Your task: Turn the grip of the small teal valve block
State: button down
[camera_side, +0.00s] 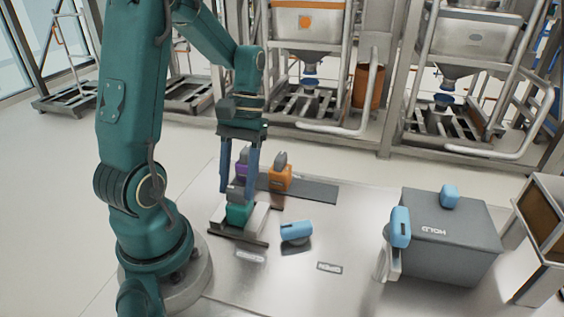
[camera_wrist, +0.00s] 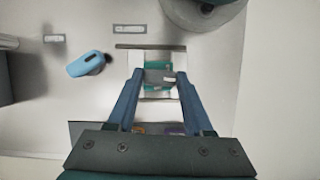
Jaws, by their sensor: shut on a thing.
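The teal valve block (camera_side: 238,213) sits in a pale metal holder (camera_side: 256,220) on the table, below my gripper. It also shows in the wrist view (camera_wrist: 158,62), between the fingertips. Its grey grip (camera_side: 237,190) stands on top of the block. My gripper (camera_side: 238,190) points down and its two blue fingers are shut on the grey grip. In the wrist view the grip (camera_wrist: 160,77) lies between the fingertips (camera_wrist: 158,78). The fingers partly hide the grip in the side view.
A purple block (camera_side: 242,169) and an orange block (camera_side: 280,178) stand behind on a dark strip (camera_side: 316,190). A blue-capped part (camera_side: 296,232) lies to the right. A grey bin marked HOLD (camera_side: 450,245) stands further right, beside another blue-topped part (camera_side: 398,235). The front middle table is clear.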

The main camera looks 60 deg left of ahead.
jog(key=shift+n, duration=0.3)
dwell(0.4)
jog(key=shift+c, duration=1.4)
grip_release()
jog(key=v, duration=0.5)
